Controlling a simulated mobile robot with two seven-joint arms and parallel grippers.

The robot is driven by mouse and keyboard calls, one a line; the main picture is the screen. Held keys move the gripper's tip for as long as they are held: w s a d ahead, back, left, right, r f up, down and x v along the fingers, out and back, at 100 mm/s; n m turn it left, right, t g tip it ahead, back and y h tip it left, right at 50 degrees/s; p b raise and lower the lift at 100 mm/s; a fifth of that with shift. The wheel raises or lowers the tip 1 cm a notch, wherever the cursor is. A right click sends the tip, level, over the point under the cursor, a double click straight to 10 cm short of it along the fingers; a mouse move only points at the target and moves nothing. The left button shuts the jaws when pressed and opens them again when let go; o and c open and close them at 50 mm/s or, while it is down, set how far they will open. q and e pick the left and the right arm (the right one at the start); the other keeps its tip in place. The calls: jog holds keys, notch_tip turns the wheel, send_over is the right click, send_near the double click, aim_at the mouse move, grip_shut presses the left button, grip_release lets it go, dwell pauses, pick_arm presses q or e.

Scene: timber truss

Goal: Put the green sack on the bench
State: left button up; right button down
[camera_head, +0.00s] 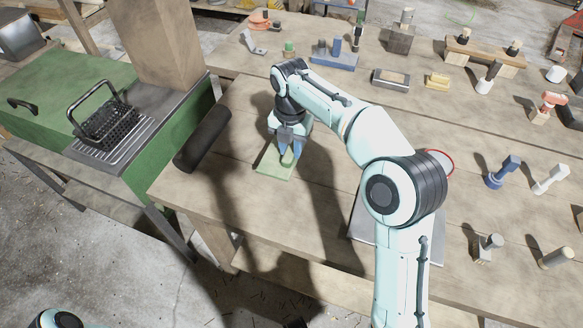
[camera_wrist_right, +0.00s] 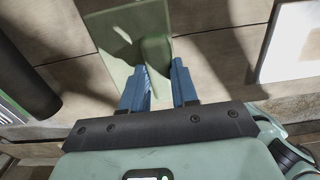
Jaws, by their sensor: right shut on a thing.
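The green sack (camera_head: 275,168) shows as a flat pale green piece with a rounded raised part. It is at the front left of the wooden bench (camera_head: 250,212), below my right gripper (camera_head: 290,150). In the right wrist view, the gripper's blue fingers (camera_wrist_right: 158,72) are on either side of the raised part of the sack (camera_wrist_right: 122,40). My right gripper is shut on this part. I cannot tell whether the sack's underside touches the bench top. The fingers hide part of the sack. My left gripper is out of view.
A black roll (camera_head: 203,138) lies left of the sack, also in the right wrist view (camera_wrist_right: 22,82). A grey plate (camera_head: 362,226) lies to the right under my arm. Several tools and blocks stand farther back and right. A green cabinet with a black basket (camera_head: 105,125) adjoins at left.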

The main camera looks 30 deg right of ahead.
aim_at(290, 150)
jog(key=shift+f+b, duration=0.55)
jog(key=shift+f, duration=3)
jog(key=shift+f, duration=0.1)
jog(key=c, duration=0.9)
grip_release()
jog(key=shift+f, duration=0.1)
jog(key=shift+o, duration=0.2)
notch_tip(290, 150, up, 12)
jog(key=p, duration=0.2)
jog(key=shift+r+p, duration=0.2)
jog(key=shift+p, duration=0.2)
jog(key=shift+f, duration=0.1)
